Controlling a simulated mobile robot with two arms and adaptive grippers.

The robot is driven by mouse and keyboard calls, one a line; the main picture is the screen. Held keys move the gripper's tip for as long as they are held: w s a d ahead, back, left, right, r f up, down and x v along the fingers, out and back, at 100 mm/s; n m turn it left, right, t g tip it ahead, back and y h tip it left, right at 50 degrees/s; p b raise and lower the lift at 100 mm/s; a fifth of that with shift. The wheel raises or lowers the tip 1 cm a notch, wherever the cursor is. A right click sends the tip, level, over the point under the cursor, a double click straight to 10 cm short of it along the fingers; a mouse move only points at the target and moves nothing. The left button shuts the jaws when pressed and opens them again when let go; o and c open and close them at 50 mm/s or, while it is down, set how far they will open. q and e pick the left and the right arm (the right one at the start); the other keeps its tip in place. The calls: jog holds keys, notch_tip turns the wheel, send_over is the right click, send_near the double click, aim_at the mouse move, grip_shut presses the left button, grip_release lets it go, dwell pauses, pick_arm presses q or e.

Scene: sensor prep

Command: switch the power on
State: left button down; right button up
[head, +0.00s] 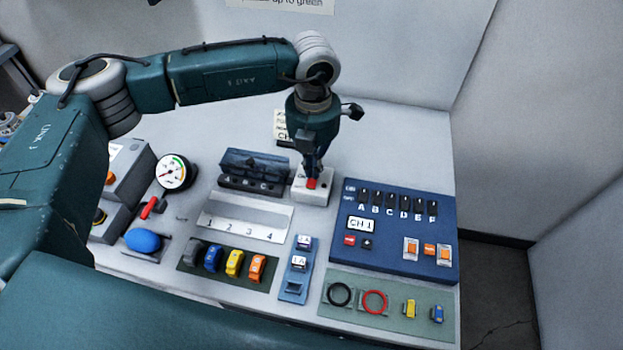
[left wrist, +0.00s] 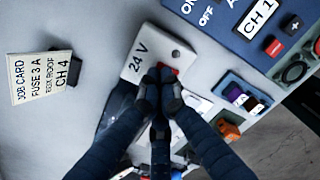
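The white power box (head: 325,197), marked 24 V in the left wrist view (left wrist: 139,55), stands on the bench behind the middle. Its red switch (head: 312,184) is on top; part of it shows beside the fingertips in the left wrist view (left wrist: 174,70). My left gripper (head: 312,176) points down at the switch from above. Its fingertips (left wrist: 161,74) are together at the switch and partly cover it. I see nothing held between them, and cannot tell whether they press on it. The switch's position is hidden. My right gripper is not in view.
A blue panel (head: 385,255) with lettered switches and a CH 1 display is right of the box. A black fuse block (head: 250,183) and numbered rack (head: 243,233) are left. A job card (left wrist: 40,78) stands behind. Coloured plugs, rings and a gauge (head: 173,171) lie around.

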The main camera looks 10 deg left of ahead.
pick_arm(q)
jog(key=shift+r+p, duration=1)
jog(key=shift+r, duration=1.75)
